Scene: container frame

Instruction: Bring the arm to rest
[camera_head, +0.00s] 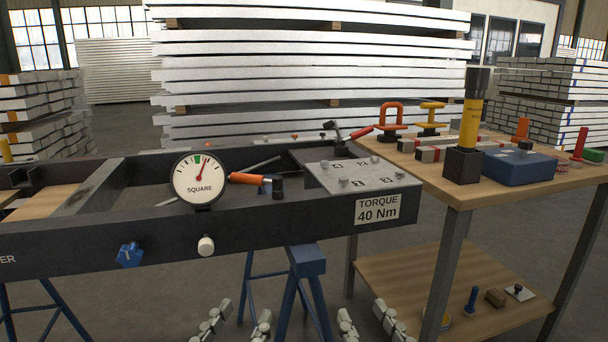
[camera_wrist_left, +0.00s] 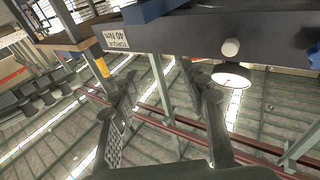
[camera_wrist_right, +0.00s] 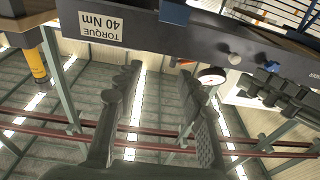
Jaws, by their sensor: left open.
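My left gripper (camera_head: 237,322) is low in the head view, below the front beam of the dark frame (camera_head: 300,231). Its fingers are spread and empty; they also show apart in the left wrist view (camera_wrist_left: 165,95). My right gripper (camera_head: 366,323) is beside it to the right, at about the same height. Its fingers are also spread, with nothing between them in the right wrist view (camera_wrist_right: 158,85). Both grippers are clear of the frame. Most of both arms is out of the head view.
A dial gauge (camera_head: 200,181), blue knob (camera_head: 130,255) and white knob (camera_head: 206,246) are on the frame. An orange-handled tool (camera_head: 257,181) lies behind its front beam. A blue trestle (camera_head: 307,262) stands below. The wooden bench (camera_head: 480,198) at right holds a yellow torque tool (camera_head: 470,124) and clamps.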

